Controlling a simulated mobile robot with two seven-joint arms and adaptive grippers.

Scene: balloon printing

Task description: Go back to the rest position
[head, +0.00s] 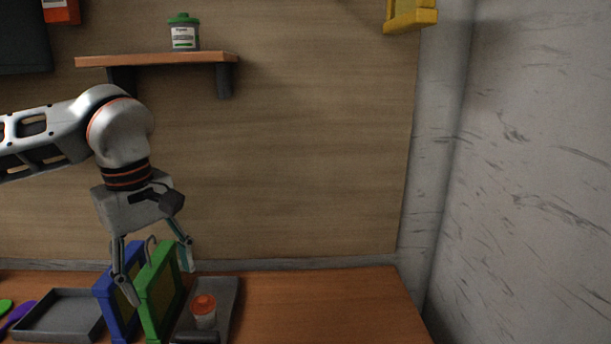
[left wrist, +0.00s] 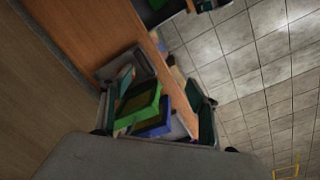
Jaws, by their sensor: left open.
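My left gripper (head: 160,284) hangs fingers-down at the left, its two fingers spread wide. A blue frame (head: 103,292) and a green frame (head: 148,310) stand upright side by side on the table below it. In the head view the fingertips overlap the frames, one in front of the blue frame and one by the right side of the green frame; I cannot tell whether they touch. In the left wrist view the green frame (left wrist: 137,112) and blue frame (left wrist: 153,130) show between the open fingers. My right gripper is not in view.
A grey tray (head: 60,300) lies left of the frames. A jar with an orange lid (head: 204,309) stands in another grey tray (head: 228,296) at right. The wooden table (head: 320,300) is clear further right. A shelf (head: 155,60) above holds a green-lidded jar (head: 184,33).

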